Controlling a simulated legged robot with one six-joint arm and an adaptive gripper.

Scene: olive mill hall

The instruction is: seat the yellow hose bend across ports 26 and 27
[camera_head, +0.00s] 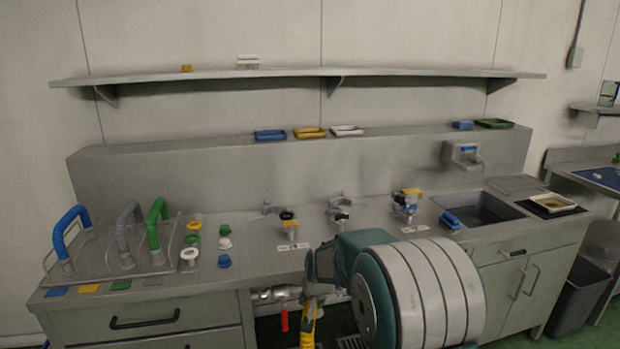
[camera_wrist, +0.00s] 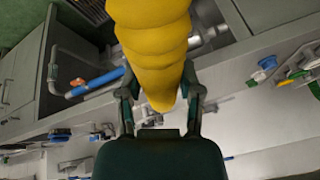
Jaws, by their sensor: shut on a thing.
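My gripper (camera_head: 318,284) is shut on the yellow hose bend (camera_head: 308,325), in front of the counter's front edge. In the wrist view the ribbed yellow bend (camera_wrist: 152,40) sits between the fingers of my gripper (camera_wrist: 161,100), and its upper part runs out of the picture.
At the left, a rack (camera_head: 110,268) holds blue (camera_head: 70,232), grey (camera_head: 128,225) and green (camera_head: 157,228) hose bends. Several caps (camera_head: 224,243) stand beside it. A sink (camera_head: 480,210) is at the right. Under the counter are pipes and a red handle (camera_head: 284,320).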

